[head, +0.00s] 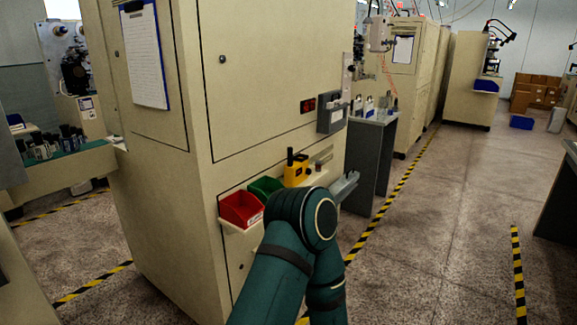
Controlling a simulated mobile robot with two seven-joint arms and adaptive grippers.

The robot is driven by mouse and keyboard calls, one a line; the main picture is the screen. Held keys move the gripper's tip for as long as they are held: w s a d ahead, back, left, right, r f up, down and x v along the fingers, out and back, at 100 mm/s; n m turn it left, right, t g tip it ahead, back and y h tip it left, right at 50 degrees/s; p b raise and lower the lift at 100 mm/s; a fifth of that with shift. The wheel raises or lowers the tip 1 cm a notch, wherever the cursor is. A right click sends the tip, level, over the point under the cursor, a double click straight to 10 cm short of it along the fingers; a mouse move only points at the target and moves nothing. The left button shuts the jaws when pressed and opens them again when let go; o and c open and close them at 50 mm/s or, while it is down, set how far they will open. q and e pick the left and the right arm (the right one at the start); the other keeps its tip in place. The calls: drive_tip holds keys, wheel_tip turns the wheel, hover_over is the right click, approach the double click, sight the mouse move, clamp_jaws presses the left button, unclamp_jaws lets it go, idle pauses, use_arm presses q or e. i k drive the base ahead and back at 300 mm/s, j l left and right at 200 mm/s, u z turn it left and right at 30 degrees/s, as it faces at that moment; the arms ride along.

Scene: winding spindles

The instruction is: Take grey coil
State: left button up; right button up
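I cannot make out a grey coil in the head view. A group of small dark and pale spool-like items (55,142) stands on a green-topped bench at the left, too small to tell their colours or kind. One teal arm of mine rises from the bottom centre, with its bent joint in front of the large beige cabinet. Neither gripper shows clearly. A grey metal piece (345,187) sticks out just beyond the arm's joint, and I cannot tell what it is.
The beige cabinet (160,215) fills the middle. A dark grey stand (368,165) is behind. Speckled floor (435,245) with striped tape is open at right.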

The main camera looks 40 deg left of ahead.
sight(319, 162)
drive_tip(key=i+u, duration=0.1)
drive_tip(key=u, duration=1.65)
drive_tip(key=i+l+u, duration=0.1)
drive_tip(key=u, duration=0.25)
drive_tip(key=l+u, duration=0.35)
drive_tip(key=i+l+u, duration=0.1)
drive_tip(key=u, duration=0.25)
drive_tip(key=l+u, duration=0.25)
drive_tip(key=l, duration=0.25)
drive_tip(key=l+u, duration=0.25)
drive_tip(key=l, duration=0.25)
drive_tip(key=l+u, duration=0.1)
drive_tip(key=l, duration=0.55)
drive_tip(key=k+l+u, duration=0.15)
drive_tip(key=l, duration=0.5)
drive_tip(key=l+u, duration=0.1)
drive_tip(key=l, duration=0.55)
